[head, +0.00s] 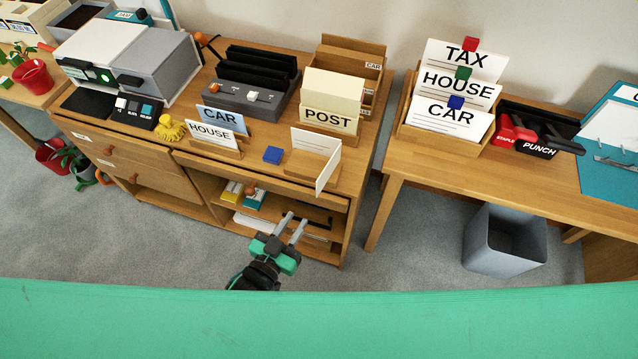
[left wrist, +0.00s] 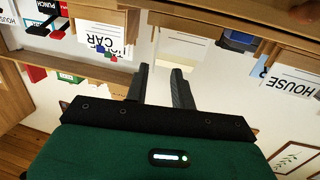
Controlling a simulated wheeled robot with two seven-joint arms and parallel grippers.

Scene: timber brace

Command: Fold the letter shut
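The letter (head: 316,158) is a white sheet standing in a wooden holder (head: 303,174) near the front right of the middle desk. Its right panel swings out toward me, so it stands partly open. My left gripper (head: 295,219) is in front of the desk, below and left of the letter, and apart from it. Its two grey fingers are spread with nothing between them. The left wrist view also shows the fingers (left wrist: 160,75) apart; a pale panel (left wrist: 183,50) beyond them may be the letter. My right gripper is not in view.
The POST box (head: 330,105) stands behind. An open shelf (head: 250,208) is under the desktop. A grey bin (head: 505,240) stands on the floor at right.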

